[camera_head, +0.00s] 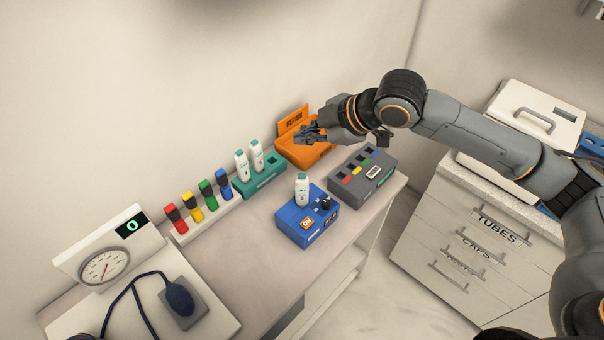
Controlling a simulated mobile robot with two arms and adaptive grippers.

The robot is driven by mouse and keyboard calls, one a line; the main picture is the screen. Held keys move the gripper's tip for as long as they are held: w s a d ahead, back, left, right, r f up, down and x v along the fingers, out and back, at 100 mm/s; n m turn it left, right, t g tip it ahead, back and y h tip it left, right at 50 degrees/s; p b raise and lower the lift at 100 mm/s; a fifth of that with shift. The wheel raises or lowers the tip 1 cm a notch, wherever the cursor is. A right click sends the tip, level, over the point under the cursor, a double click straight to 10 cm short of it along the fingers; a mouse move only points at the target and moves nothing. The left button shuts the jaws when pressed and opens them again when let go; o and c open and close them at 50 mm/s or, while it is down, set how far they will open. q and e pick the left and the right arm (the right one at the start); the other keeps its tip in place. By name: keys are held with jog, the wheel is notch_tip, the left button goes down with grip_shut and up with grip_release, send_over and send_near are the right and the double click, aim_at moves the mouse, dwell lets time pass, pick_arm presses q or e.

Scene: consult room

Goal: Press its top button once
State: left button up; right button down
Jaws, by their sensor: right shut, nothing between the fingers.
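A white handheld device with a green top (302,188) stands upright in a blue box (292,231). The box has an orange ON label and a black knob. Two similar white devices, a left one (241,166) and a right one (257,156), stand in a green holder (262,187). The buttons on the devices are too small to tell. My right gripper (303,134) is shut and empty, over the orange REPAIR tray (291,152), behind the blue box and apart from its device. My left gripper is not in view.
A grey box with coloured squares (375,190) stands right of the blue box. A rack (208,219) of red, yellow, green and blue items is left of it. A gauge unit (104,266) with bulb (180,298) stands front left. A drawer cabinet (450,245) is at right.

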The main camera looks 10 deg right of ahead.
jog(key=b, duration=0.7)
send_over(305, 177)
notch_tip(305, 177, down, 6)
jog(key=shift+f, duration=0.2)
jog(key=shift+w+f+b, duration=0.1)
jog(key=shift+f+b, duration=0.45)
jog(key=shift+f, duration=0.6)
jog(key=shift+f, duration=0.35)
jog(key=shift+f, duration=0.55)
dwell(0.4)
jog(key=shift+r, duration=0.1)
jog(key=shift+r+p, duration=0.85)
jog(key=shift+p, duration=0.45)
